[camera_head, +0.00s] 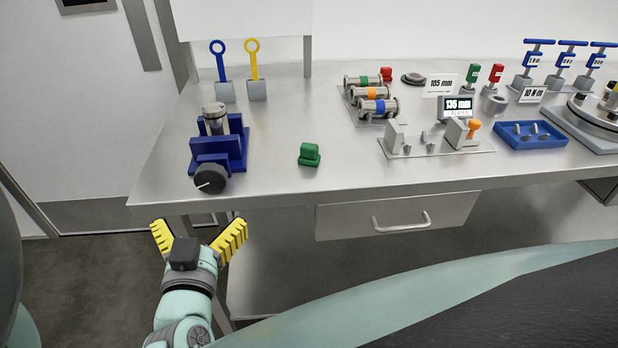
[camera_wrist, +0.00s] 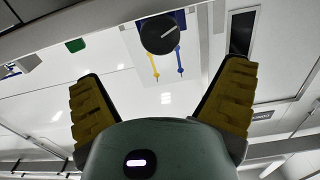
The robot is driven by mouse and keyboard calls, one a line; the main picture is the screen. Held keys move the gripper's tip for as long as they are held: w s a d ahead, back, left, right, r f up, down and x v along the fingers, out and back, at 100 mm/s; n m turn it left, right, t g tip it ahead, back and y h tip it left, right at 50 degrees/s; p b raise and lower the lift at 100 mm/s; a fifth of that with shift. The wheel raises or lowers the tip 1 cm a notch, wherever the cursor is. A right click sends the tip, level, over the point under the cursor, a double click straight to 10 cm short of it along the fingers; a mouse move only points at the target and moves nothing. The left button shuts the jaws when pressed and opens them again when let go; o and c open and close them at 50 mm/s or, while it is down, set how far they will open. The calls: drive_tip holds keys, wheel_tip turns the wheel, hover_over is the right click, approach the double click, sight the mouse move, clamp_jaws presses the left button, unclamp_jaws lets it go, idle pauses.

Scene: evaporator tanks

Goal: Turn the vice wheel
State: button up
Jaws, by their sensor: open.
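The vice wheel (camera_head: 210,179) is a round black knob with a white line on its face, at the front of a blue vice (camera_head: 218,150) on the left of the steel table. A grey cylinder (camera_head: 215,115) stands upright in the vice. My gripper (camera_head: 198,232) is open and empty, with yellow ribbed fingers spread wide, in front of the table edge and below the wheel. In the wrist view the wheel (camera_wrist: 160,34) shows beyond the fingertips, roughly centred between them. The fingers are apart from it.
A small green block (camera_head: 309,155) stands on the table (camera_head: 270,180) right of the vice. Blue and yellow ring-topped tools (camera_head: 254,65) stand behind it. A drawer with a handle (camera_head: 402,223) is under the table edge, right of my gripper. Fixtures and a blue tray (camera_head: 531,135) are farther right.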

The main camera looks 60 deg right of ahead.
sight(210, 182)
drive_tip(key=p+x, duration=0.2)
drive_tip(key=x, duration=1)
drive_tip(key=shift+w+d, duration=0.15)
drive_tip(key=shift+w, duration=0.15)
drive_tip(key=c, duration=1.2)
